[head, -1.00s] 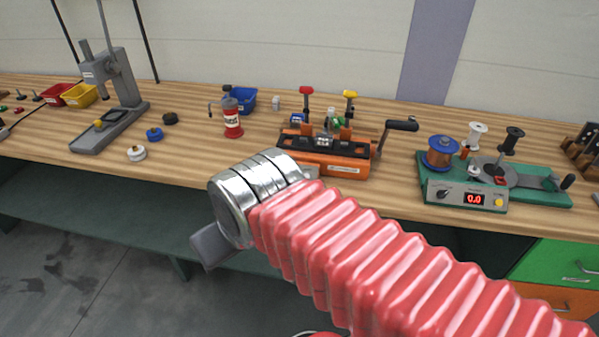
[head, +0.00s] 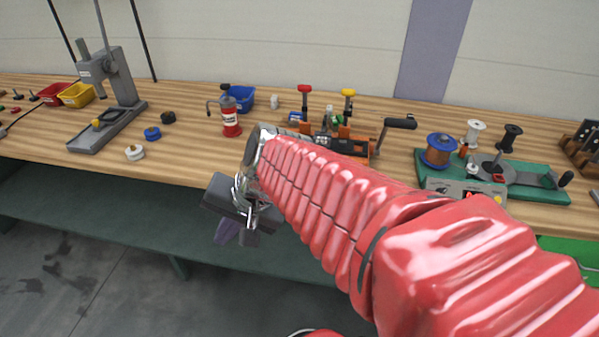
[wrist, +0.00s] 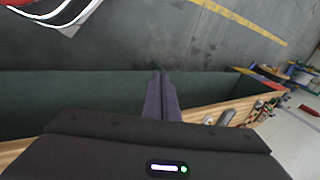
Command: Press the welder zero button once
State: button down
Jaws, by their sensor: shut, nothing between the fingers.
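An orange bench device with red and yellow levers and a crank (head: 366,150) stands mid-bench, its front mostly hidden by my arm. To its right, a green-based unit (head: 545,191) has a grey control box (head: 440,186) with a yellow button (head: 498,200); my arm covers most of its red display. No label reading welder or zero is legible, so I cannot tell which button is the welder's. My gripper (head: 228,235) is in front of the bench edge, below the top, pointing down and touching nothing. In the wrist view its fingers (wrist: 162,97) are together and empty.
The wooden bench top (head: 190,160) has a clear strip left of the orange device. A grey press (head: 110,95), red pump bottle (head: 230,120), blue bin (head: 240,97) and several small knobs stand to the left. A green lower shelf (head: 110,215) runs below.

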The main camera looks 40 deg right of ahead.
jog(key=w+d+f+m+t, duration=0.2)
jog(key=d+m, duration=0.5)
jog(key=d, duration=0.2)
jog(key=w+d+f+m+t+h, duration=0.1)
jog(key=w+d+m+t, duration=0.1)
jog(key=d+m, duration=0.6)
jog(key=w+d+f+m+t, duration=0.2)
jog(key=w+d+m, duration=0.1)
jog(key=d+m, duration=0.5)
jog(key=shift+w+d+f+h, duration=0.15)
jog(key=shift+d+f+h, duration=0.25)
jog(key=shift+d, duration=0.75)
jog(key=shift+w+d+f, duration=0.65)
jog(key=shift+d+f, duration=0.15)
jog(key=shift+f, duration=0.2)
jog(key=shift+w+d+f, duration=0.6)
jog(key=shift+d+f, duration=0.25)
jog(key=shift+f, duration=0.2)
jog(key=shift+w+d+f, duration=0.65)
jog(key=shift+d+f, duration=0.15)
jog(key=shift+f, duration=0.2)
jog(key=shift+w+d+f, duration=0.3)
jog(key=shift+d+f, duration=0.15)
jog(key=shift+f, duration=0.05)
jog(key=shift+s+a, duration=0.1)
jog(key=shift+s+a+r, duration=0.3)
jog(key=shift+a+r, duration=0.1)
jog(key=shift+r, duration=0.15)
